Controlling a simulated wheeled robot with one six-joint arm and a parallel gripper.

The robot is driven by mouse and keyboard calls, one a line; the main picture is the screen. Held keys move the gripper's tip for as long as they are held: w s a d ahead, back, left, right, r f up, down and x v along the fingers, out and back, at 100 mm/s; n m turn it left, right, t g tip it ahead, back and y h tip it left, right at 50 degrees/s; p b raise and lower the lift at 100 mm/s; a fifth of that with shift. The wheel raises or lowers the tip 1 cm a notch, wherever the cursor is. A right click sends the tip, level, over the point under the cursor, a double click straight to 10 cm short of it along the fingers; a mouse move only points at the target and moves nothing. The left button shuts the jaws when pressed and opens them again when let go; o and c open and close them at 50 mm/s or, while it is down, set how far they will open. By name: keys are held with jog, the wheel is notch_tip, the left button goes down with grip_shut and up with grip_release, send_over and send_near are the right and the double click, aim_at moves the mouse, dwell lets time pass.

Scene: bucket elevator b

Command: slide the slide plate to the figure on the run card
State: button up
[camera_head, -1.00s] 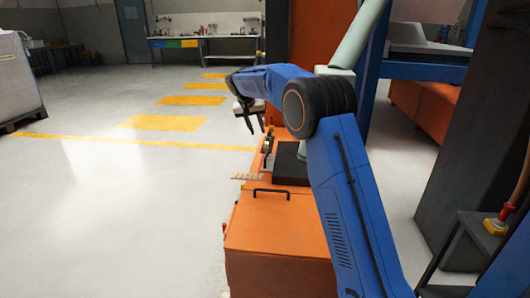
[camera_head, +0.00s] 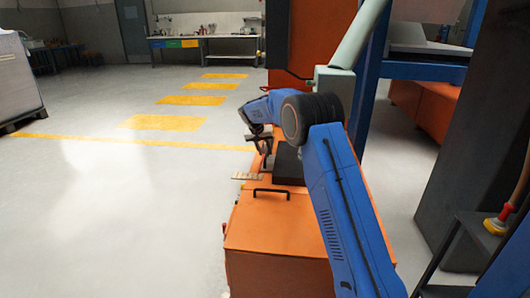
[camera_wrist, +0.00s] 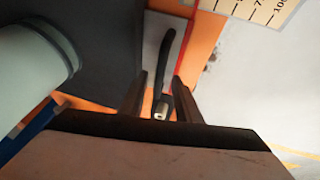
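In the wrist view, a black handle (camera_wrist: 166,60) with a pale metal end stands over a grey plate (camera_wrist: 154,32) with a red edge, seemingly the slide plate. My gripper (camera_wrist: 160,76) is open. Its two dark fingers lie on either side of the handle in the picture, with gaps visible and no clear contact. In the head view my gripper (camera_head: 262,143) is over the far left part of the orange housing (camera_head: 275,225); the plate there is too small to tell. A beige scale strip (camera_wrist: 262,8) shows partly, its figures cut off. No run card is readable.
A dark block (camera_head: 288,164) stands on the housing beside my gripper, and a black bar handle (camera_head: 270,191) is nearer. The scale strip (camera_head: 246,176) juts out on the left. A pale grey cylinder (camera_wrist: 35,65) is left in the wrist view. Open floor lies left.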

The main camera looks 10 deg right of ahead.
jog(key=shift+w+d+f, duration=0.1)
jog(key=shift+f, duration=0.2)
grip_shut()
jog(key=shift+w+a, duration=0.2)
jog(key=shift+a, duration=0.4)
jog(key=shift+w+a, duration=0.2)
jog(key=shift+a, duration=0.4)
grip_release()
jog(key=shift+r, duration=0.1)
